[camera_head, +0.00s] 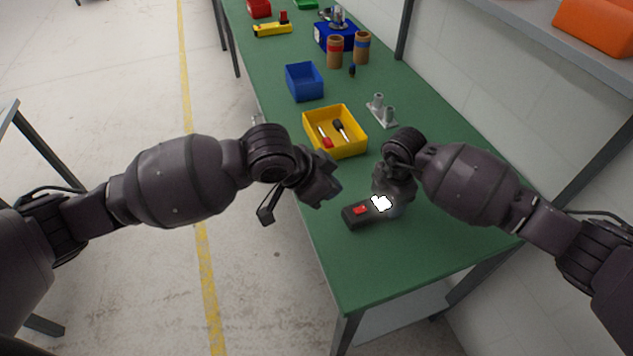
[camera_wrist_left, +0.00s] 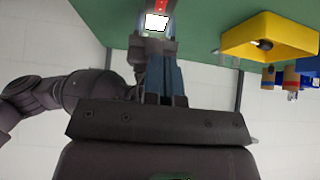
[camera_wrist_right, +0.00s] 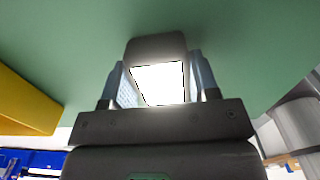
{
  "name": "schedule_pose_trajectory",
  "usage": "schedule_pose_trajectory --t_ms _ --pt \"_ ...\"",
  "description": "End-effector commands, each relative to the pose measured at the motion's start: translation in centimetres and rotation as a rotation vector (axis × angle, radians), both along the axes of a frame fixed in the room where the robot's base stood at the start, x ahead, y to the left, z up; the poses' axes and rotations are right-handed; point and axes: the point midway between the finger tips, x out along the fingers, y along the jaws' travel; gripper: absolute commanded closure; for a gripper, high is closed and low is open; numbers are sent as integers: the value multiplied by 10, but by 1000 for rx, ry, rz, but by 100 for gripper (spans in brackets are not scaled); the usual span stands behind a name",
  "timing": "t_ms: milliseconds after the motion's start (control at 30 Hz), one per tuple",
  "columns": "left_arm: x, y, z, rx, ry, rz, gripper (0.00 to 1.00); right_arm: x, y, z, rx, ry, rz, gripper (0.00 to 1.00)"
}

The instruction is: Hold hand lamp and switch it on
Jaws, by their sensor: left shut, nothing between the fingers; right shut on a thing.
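The hand lamp (camera_head: 351,217) has a dark body with a red switch (camera_head: 360,210) and a bright white glowing face. It is over the near part of the green table. My right gripper (camera_head: 396,196) is shut on it. In the right wrist view the lamp's dark end (camera_wrist_right: 156,47) and white face show between the fingers. My left gripper (camera_head: 322,190) is shut and empty, left of the lamp and apart from it in the head view. In the left wrist view the lamp's glowing face (camera_wrist_left: 157,22) shows beyond the closed fingers (camera_wrist_left: 165,80).
A yellow bin (camera_head: 350,151) with tools stands on the green table (camera_head: 385,275) beyond the lamp. A blue bin (camera_head: 304,82), a grey two-post fixture (camera_head: 382,111) and brown cylinders (camera_head: 335,53) stand farther back. The near table end is clear.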

Motion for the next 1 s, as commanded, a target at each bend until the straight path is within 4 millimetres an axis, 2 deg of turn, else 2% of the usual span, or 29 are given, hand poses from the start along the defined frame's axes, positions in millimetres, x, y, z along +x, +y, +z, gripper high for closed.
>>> schedule_pose_trajectory --t_ms 100,267,733,767,933,1000 --pt "-6 13 11 0 0 0 100 0 0 0 0 -1 0 75" --pt "-11 22 19 0 1 1 100 0 0 0 0 -1 0 75" --pt "-12 24 21 0 1 -1 100 0 0 0 0 -1 0 75" --pt "-12 24 21 0 1 -1 100 0 0 0 0 -1 0 42" --pt "-12 24 21 0 1 -1 100 0 0 0 0 -1 0 16" --pt "-12 24 21 0 1 -1 100 0 0 0 0 0 0 15"
